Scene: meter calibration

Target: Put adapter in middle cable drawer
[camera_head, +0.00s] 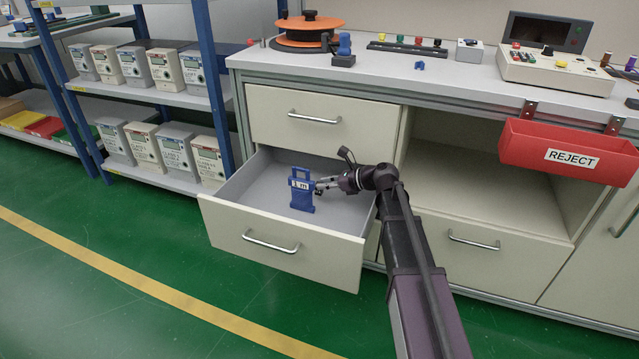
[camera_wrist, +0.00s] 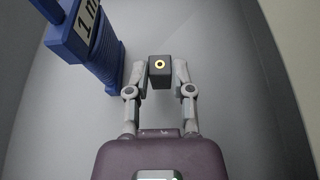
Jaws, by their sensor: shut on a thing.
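In the head view my gripper (camera_head: 327,184) reaches into the open drawer (camera_head: 269,243), the one below a closed top drawer. The adapter is too small to make out clearly there. In the wrist view the grey drawer floor lies beyond the adapter. I cannot tell whether the adapter touches it. A blue cable item (camera_head: 302,190) labelled "1 m" is in the drawer just left of my gripper. It also shows in the wrist view (camera_wrist: 108,62).
The closed top drawer (camera_head: 320,125) is above. A red REJECT bin (camera_head: 570,152) hangs at the right. The worktop holds an orange reel (camera_head: 308,25) and a test console (camera_head: 555,72). Meters stand on a blue shelf rack (camera_head: 200,92) at left. The drawer's left part is clear.

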